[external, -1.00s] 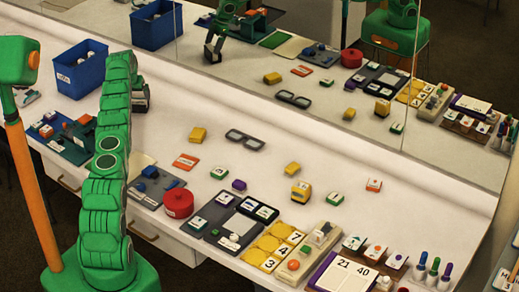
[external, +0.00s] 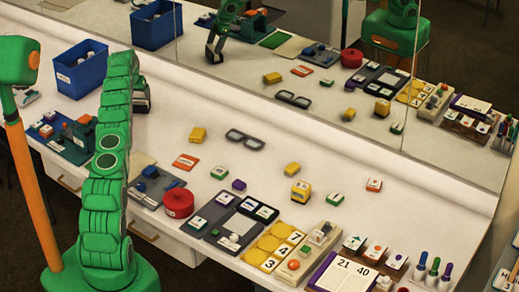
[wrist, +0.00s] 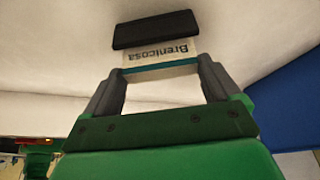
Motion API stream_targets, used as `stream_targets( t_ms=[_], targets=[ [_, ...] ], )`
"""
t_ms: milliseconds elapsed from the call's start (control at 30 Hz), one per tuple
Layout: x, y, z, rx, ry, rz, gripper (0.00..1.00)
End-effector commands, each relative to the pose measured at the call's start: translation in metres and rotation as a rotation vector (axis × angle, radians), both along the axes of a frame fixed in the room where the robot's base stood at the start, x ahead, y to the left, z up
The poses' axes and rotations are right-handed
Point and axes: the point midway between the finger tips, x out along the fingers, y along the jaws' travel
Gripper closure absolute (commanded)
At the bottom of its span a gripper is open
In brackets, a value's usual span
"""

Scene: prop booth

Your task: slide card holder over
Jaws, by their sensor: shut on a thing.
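My gripper (wrist: 160,85) is pointed down at the white table, shut on the card holder (wrist: 160,58). In the wrist view the holder shows a pale face printed "Brenicosa", seen upside down, with a teal lower edge. A dark flat piece (wrist: 154,29) lies just beyond it; I cannot tell whether it belongs to the holder. In the external view my green arm hides most of the gripper (external: 141,96), at the table's left part, right of the blue bin. The mirror shows the gripper low over the table.
The blue bin (external: 80,69) stands close on the left. A green device (external: 70,140) and a red round pot (external: 177,203) are nearer the front. A mirror (external: 300,70) runs along the back. Glasses (external: 245,139), a yellow block (external: 197,134) and several trays lie right; bare table lies between.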

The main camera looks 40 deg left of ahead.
Motion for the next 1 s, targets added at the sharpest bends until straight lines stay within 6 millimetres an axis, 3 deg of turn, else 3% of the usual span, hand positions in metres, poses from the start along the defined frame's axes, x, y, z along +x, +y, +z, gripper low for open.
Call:
stream_targets(
  t_ms=[433, 1000],
  targets=[
    [0.000, -0.026, 0.001, 0.000, -0.001, -0.003, 0.45],
    [0.000, -0.074, -0.002, -0.003, 0.002, -0.004, 0.45]
  ],
)
